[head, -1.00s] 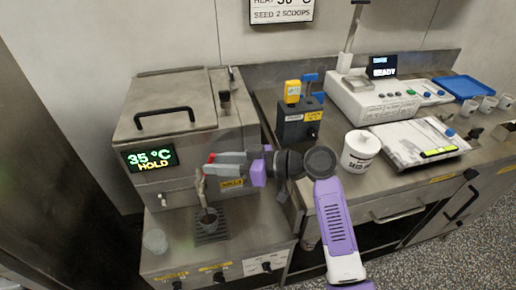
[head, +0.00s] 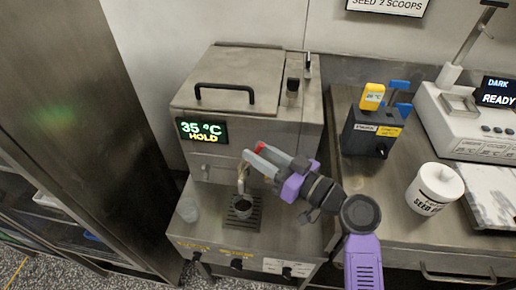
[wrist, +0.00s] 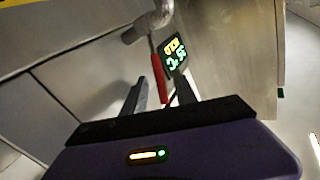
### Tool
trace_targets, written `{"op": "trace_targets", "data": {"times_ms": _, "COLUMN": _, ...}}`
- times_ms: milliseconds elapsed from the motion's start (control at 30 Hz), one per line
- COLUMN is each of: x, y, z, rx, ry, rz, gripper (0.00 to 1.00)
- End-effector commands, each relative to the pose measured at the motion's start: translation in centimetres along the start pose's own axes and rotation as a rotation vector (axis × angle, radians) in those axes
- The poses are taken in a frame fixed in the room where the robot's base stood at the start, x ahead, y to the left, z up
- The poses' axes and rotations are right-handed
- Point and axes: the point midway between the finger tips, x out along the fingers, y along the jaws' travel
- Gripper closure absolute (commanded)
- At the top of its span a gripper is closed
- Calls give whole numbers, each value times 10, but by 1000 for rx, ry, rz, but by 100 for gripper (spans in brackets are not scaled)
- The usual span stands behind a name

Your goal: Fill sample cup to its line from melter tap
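The melter (head: 245,120) stands at the left; its display (head: 203,130) reads 35 °C HOLD. Its tap (head: 242,176) is on the front, with a red lever that shows in the wrist view (wrist: 158,78). My gripper (head: 262,160) is at the tap, above the cup. In the wrist view my gripper (wrist: 160,92) is open, with the red lever between its fingers and visible gaps on both sides.
Knobs line the stand's front edge. To the right, a bench holds a dark box with a yellow device (head: 373,97), a white seed tub (head: 434,188) and a white instrument (head: 480,120). A tall steel panel (head: 90,110) bounds the left.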

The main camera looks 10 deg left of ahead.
Motion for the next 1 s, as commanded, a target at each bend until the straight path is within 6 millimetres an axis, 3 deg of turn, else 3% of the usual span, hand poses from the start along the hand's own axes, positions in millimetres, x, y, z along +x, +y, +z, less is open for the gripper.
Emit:
{"op": "trace_targets", "data": {"times_ms": 400, "x": 11, "y": 0, "z": 0, "rx": -1, "ry": 0, "rz": 1, "gripper": 66}}
{"op": "trace_targets", "data": {"times_ms": 600, "x": 11, "y": 0, "z": 0, "rx": -1, "ry": 0, "rz": 1, "gripper": 100}}
{"op": "trace_targets", "data": {"times_ms": 1000, "x": 10, "y": 0, "z": 0, "rx": -1, "ry": 0, "rz": 1, "gripper": 100}}
